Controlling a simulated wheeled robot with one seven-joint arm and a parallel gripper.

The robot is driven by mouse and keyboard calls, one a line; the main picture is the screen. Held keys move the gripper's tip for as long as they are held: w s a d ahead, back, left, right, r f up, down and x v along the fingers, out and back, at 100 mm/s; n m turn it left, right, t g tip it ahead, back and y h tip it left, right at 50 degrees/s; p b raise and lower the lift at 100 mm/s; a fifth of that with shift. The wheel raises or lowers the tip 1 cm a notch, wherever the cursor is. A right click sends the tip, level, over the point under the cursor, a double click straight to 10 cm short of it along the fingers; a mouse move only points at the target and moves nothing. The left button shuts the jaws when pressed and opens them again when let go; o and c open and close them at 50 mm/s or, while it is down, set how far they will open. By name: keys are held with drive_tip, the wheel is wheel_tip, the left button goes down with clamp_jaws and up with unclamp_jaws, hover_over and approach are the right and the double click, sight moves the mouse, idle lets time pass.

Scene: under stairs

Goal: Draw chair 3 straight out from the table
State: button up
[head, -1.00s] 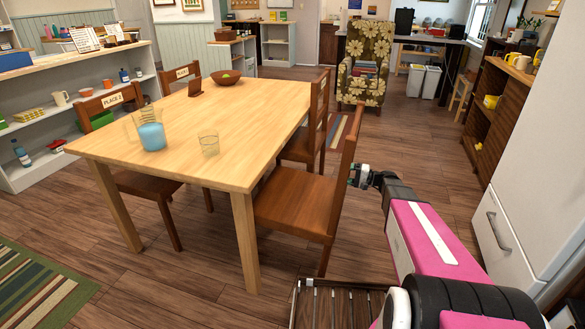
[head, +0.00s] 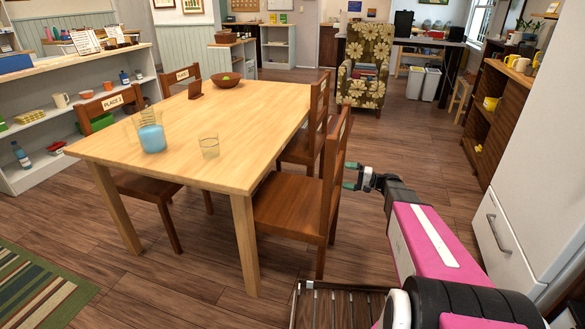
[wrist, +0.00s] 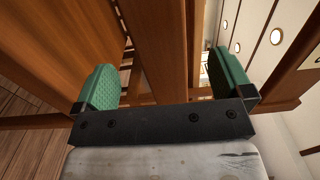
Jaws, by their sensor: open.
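The near-right wooden chair (head: 290,207) stands at the right side of the table (head: 215,120). Its seat front is partly hidden under the tabletop. The number on its back is not readable from here, so I cannot tell whether it is chair 3. My gripper (head: 350,176) is just right of that chair's back, with its green fingers spread. In the wrist view my open gripper (wrist: 164,82) has an upright wooden part of a chair back (wrist: 165,45) between its fingers. I cannot tell whether either finger touches it.
Another chair (head: 318,110) stands behind it on the same side. Chairs marked PLACE 1 (head: 182,75) and PLACE 2 (head: 110,104) are opposite. A white cabinet (head: 528,170) is at the right. Floor (head: 420,140) is clear towards the armchair (head: 368,58).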

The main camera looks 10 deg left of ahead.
drive_tip(key=s+d, duration=0.2)
drive_tip(key=d, duration=0.9)
drive_tip(key=s+a+f+g+h, duration=0.25)
drive_tip(key=s+a+h, duration=0.2)
drive_tip(key=s, duration=0.25)
drive_tip(key=s+a+f+g+h, duration=0.1)
drive_tip(key=s+a+f+h, duration=0.2)
drive_tip(key=s+h, duration=0.3)
drive_tip(key=s+d+n+h, duration=0.2)
drive_tip(key=s+d+h, duration=0.1)
drive_tip(key=s+h, duration=0.4)
drive_tip(key=shift+s+d, duration=0.25)
drive_tip(key=shift+s, duration=1.1)
drive_tip(key=shift+f, duration=0.1)
